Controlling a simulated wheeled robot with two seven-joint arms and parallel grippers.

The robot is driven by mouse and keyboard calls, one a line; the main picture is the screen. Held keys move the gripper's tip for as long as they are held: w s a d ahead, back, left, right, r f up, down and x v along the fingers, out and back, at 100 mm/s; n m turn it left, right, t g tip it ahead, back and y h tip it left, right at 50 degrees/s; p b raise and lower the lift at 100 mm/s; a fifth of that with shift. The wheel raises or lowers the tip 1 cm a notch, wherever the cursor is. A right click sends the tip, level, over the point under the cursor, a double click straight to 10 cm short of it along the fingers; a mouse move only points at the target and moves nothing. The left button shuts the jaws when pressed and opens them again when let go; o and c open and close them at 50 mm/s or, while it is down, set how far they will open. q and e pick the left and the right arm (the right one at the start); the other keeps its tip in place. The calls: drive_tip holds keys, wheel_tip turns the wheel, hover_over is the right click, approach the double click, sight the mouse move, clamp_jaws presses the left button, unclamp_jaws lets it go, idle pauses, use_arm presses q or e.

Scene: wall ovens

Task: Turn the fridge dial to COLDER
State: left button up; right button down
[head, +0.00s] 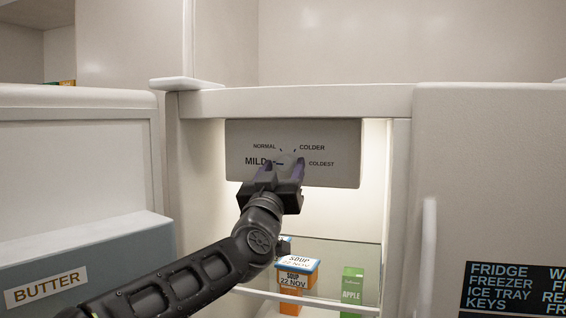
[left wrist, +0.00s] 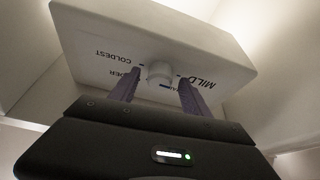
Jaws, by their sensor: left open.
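The dial panel (head: 338,170) is a light grey box under the top of the open fridge, printed MILD, NORMAL, COLDER and COLDEST. It also shows upside down in the left wrist view (left wrist: 190,40). The round white dial (left wrist: 160,73) sticks out of its middle; in the head view my gripper largely hides it. My left gripper (head: 280,170) is in front of the dial. In the left wrist view its two purple-grey fingers (left wrist: 158,90) are open, one on each side of the dial, with gaps visible. The dial's exact setting is hard to read. My right gripper is not in view.
Below the panel is a glass shelf (head: 345,250), with an orange soup box (head: 293,280) and a green apple carton (head: 351,285) beneath it. The open door with a BUTTER compartment (head: 85,250) is at left. A white door with a handle (head: 429,240) stands at right.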

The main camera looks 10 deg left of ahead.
use_arm(q)
drive_tip(key=shift+c, duration=0.5)
clamp_jaws()
